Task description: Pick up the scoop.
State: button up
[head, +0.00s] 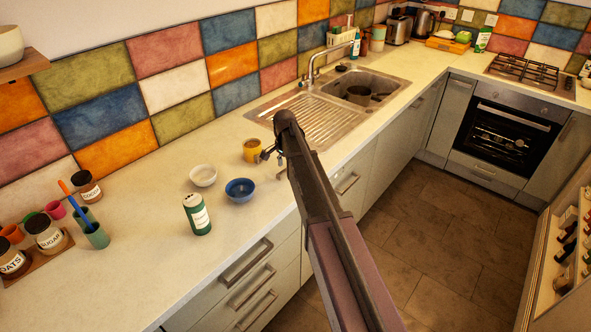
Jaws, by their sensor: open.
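I cannot pick out a scoop for certain. My gripper (268,154) is at the far end of my arm, right by the yellow mug (252,150) in the picture. It is small and dark, open, with nothing seen in it. It is well to the right of the green cup.
A white bowl (203,175), a blue bowl (240,190) and a green bottle (197,214) stand mid-counter. Labelled jars (46,233) stand at the left. The sink (372,88) holds a dark pan. The counter is clear between cup and bottle.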

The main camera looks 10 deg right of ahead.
jog(key=shift+f+b, duration=0.55)
jog(key=shift+f, duration=0.3)
grip_shut()
